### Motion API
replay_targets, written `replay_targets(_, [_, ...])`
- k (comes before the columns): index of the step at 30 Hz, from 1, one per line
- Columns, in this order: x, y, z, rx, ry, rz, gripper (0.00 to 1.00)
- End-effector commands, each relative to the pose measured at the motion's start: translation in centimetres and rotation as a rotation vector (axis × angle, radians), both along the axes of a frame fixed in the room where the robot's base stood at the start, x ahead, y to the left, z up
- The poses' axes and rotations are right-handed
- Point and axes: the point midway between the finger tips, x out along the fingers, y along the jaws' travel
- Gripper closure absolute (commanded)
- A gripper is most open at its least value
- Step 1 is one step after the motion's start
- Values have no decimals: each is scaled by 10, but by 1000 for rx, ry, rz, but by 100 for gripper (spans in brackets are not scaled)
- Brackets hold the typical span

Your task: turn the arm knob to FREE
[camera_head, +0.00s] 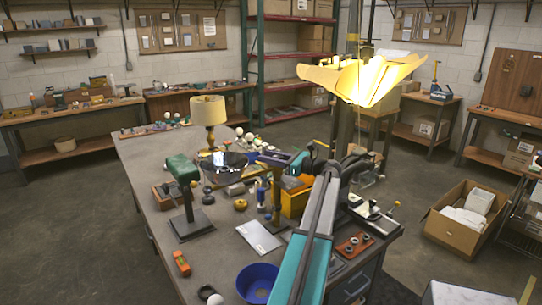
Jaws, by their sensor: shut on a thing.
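My teal and grey arm reaches from the bottom edge over the workbench (150,180) to a crowd of dark parts right of the middle. I cannot pick out my gripper's jaws or anything between them there; arm links and dark parts cover that spot. I cannot make out the arm knob or a FREE mark. A lamp with a glowing, folded yellow shade (362,82) rises behind the far end of my arm. A green lamp head (182,168) stands on a dark post and square base at the left. A small lamp with a cream shade (208,110) stands farther back.
A yellow box (294,203), a white sheet (258,236), a blue bowl (257,281) and an orange level (181,263) lie near my arm. A brown tray (354,246) is at the right edge. An open carton (461,216) stands on the floor. The bench's left front is fairly clear.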

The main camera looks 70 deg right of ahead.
Motion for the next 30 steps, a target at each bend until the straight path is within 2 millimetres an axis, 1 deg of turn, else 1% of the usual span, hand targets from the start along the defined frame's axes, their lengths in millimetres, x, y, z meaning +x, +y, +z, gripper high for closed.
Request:
replay_targets(1, [-3,-3,-1,1,3,17,89])
replay_targets(9, [-3,2,-1,1,3,86,89])
replay_targets(23, [-3,3,-1,1,2,95,89])
replay_targets(24, [-3,3,-1,1,2,96,60])
replay_targets(26, [-3,3,-1,1,2,96,49])
replay_targets(27, [-2,3,-1,1,1,96,48])
replay_targets(30, [-2,3,0,1,1,96,48])
